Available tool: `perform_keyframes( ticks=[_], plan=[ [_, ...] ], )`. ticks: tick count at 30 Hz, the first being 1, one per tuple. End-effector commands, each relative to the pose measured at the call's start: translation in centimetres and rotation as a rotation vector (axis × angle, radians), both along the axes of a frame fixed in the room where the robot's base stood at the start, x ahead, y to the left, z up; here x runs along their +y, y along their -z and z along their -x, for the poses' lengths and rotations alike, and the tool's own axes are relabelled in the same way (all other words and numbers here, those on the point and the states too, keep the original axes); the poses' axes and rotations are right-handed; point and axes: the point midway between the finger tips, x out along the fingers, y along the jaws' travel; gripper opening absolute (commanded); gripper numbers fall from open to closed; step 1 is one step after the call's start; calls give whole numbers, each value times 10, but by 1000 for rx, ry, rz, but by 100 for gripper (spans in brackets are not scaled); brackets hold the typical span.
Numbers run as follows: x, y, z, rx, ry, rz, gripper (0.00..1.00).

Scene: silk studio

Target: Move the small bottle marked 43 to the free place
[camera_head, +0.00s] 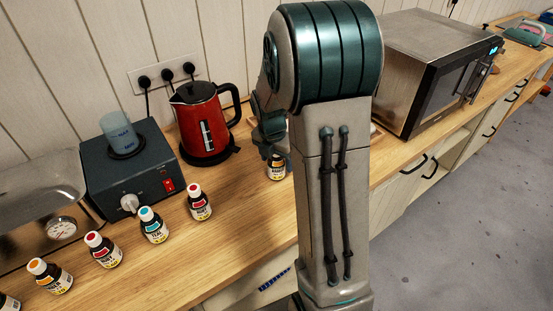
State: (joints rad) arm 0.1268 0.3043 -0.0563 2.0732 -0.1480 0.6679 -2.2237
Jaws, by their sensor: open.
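A small dark bottle with an orange and white label (277,168) stands on the wooden counter beside my arm. My gripper (275,154) is open and sits at the top of this bottle, hiding its cap. I cannot tell if the fingers touch it. A row of similar small bottles stands at the left: one with a red cap (200,203), one with a teal cap (153,226), another with a red cap (103,250), and one with an orange cap (50,277). Another is cut off at the lower left corner. The numbers are too small to read, so I cannot tell which is 43.
A red kettle (205,128) stands behind the row. A dark heater unit (130,170) carries a blue beaker (118,134). A microwave (420,72) is at the right. Bare counter (243,205) lies between the row and my gripper.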

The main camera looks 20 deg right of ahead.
Motion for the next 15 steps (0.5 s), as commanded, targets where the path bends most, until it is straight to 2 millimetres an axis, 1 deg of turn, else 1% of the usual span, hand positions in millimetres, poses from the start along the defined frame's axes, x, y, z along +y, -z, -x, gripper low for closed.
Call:
perform_keyframes(
  ticks=[5,9,12,15],
  plan=[
    [4,-32,1,-8,-1,1,67],
    [8,-63,4,-8,0,1,67],
    [10,-83,6,-6,-1,1,67],
    [13,-99,7,-6,-2,1,67]
  ],
)
